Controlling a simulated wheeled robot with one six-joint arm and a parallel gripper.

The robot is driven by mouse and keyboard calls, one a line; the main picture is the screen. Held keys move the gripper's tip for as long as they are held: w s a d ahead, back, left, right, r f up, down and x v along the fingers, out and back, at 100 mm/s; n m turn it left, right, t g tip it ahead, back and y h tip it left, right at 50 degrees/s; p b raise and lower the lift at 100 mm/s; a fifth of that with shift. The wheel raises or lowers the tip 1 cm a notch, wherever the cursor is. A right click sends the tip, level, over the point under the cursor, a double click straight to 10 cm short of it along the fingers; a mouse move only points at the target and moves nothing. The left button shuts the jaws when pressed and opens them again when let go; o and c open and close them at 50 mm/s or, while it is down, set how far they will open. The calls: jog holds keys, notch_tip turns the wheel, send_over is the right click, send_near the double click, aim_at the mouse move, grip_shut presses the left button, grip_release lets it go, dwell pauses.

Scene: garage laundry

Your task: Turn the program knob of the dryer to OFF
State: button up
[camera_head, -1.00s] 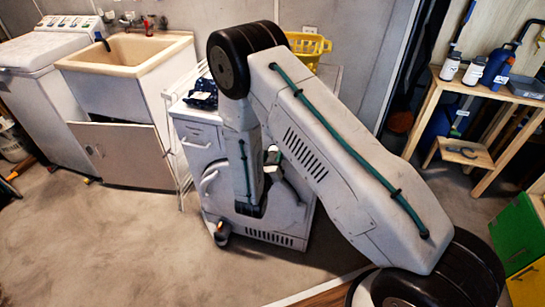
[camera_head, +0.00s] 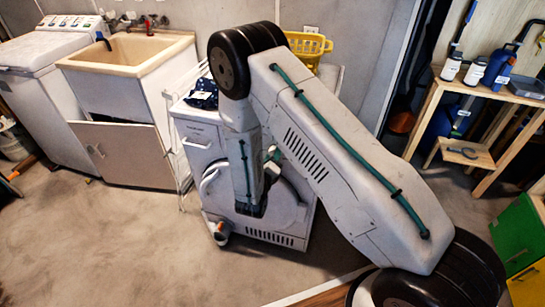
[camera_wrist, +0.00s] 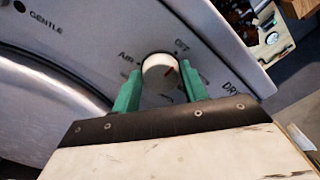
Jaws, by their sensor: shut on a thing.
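The dryer (camera_head: 200,135) stands in the middle of the head view, partly hidden by my arm. In the wrist view its light panel (camera_wrist: 105,50) carries a round pale program knob (camera_wrist: 157,72). The labels AIR, OFF and a partly covered DRY are printed around it. In the head view my arm hides the knob.
A utility sink (camera_head: 125,52) and a white washer (camera_head: 45,55) stand left of the dryer. A yellow basket (camera_head: 308,47) is behind my arm. A wooden shelf (camera_head: 480,88) with bottles stands at the right. The concrete floor at the lower left is clear.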

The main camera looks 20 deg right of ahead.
jog(key=o, duration=1)
jog(key=v, duration=0.8)
